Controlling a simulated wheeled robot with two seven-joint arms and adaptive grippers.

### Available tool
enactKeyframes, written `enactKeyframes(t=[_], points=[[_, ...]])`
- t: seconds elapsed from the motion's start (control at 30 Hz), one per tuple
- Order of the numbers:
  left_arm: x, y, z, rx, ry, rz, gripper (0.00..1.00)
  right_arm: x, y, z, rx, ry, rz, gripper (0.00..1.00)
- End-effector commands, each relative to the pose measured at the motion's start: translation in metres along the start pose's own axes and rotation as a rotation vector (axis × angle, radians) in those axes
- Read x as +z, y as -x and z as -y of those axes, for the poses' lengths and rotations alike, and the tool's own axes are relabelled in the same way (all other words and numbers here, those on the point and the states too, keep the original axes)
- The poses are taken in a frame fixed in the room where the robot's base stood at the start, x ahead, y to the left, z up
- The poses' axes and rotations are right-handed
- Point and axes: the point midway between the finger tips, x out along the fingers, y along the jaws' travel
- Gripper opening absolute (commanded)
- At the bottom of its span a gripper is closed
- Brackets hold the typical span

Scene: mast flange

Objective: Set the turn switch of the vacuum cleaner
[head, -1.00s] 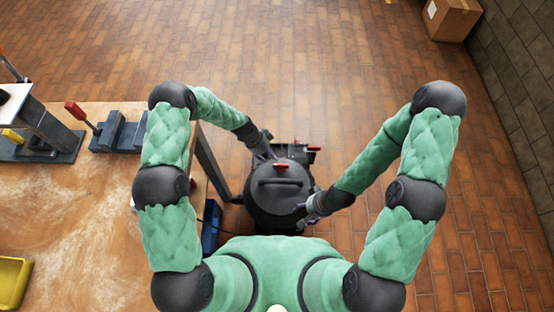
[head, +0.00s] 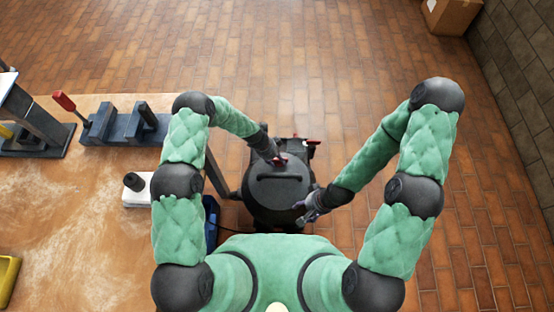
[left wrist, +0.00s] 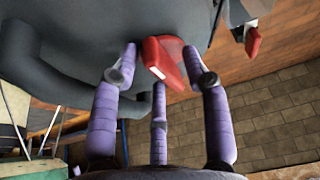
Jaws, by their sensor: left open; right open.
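The black vacuum cleaner (head: 280,212) stands on the floor in front of me, with a bar handle on its top. Its red turn switch (left wrist: 166,62) sits on the dark lid and shows between the spread fingers of my left gripper (left wrist: 160,72). In the head view, my left gripper (head: 277,158) is at the far side of the lid, over the red switch, which it partly hides. The left fingers are open; I cannot tell whether they touch the switch. My right gripper (head: 309,205) is open at the right side of the vacuum's body.
Another red part (head: 313,142) sticks out behind the vacuum. A workbench (head: 80,235) with dark fixtures (head: 122,125) and a white block (head: 138,190) stands at the left. A cardboard box (head: 450,14) lies by the right wall. Floor beyond the vacuum is free.

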Motion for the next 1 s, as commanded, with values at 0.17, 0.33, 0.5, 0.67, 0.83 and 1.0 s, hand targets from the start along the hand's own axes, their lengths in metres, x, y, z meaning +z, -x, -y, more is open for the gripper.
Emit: enactKeyframes(t=[0.17,0.33,0.5,0.67,0.83,1.0], points=[[-0.0001,0.0003,0.0000,0.000,0.000,0.000,0.38,-0.0001,0.0003,0.0001,0.000,0.000,0.000,0.62],[-0.0002,0.0001,-0.0002,0.000,0.000,0.000,0.00,-0.0001,0.0002,0.0001,0.000,0.000,0.000,0.62],[-0.0004,-0.0003,-0.0004,0.000,0.001,0.000,0.00,-0.0001,0.0001,0.0000,0.000,0.000,0.000,0.62],[-0.0005,-0.0009,-0.0012,-0.006,0.017,0.000,0.00,-0.0001,-0.0009,-0.0003,0.000,0.000,0.000,0.62],[-0.0009,-0.0013,-0.0019,-0.031,0.077,0.000,0.00,-0.0002,-0.0037,-0.0013,0.000,0.000,0.000,0.62],[-0.0017,-0.0014,-0.0034,-0.075,0.185,0.000,0.00,-0.0003,-0.0065,-0.0023,0.000,0.000,0.000,0.62]])
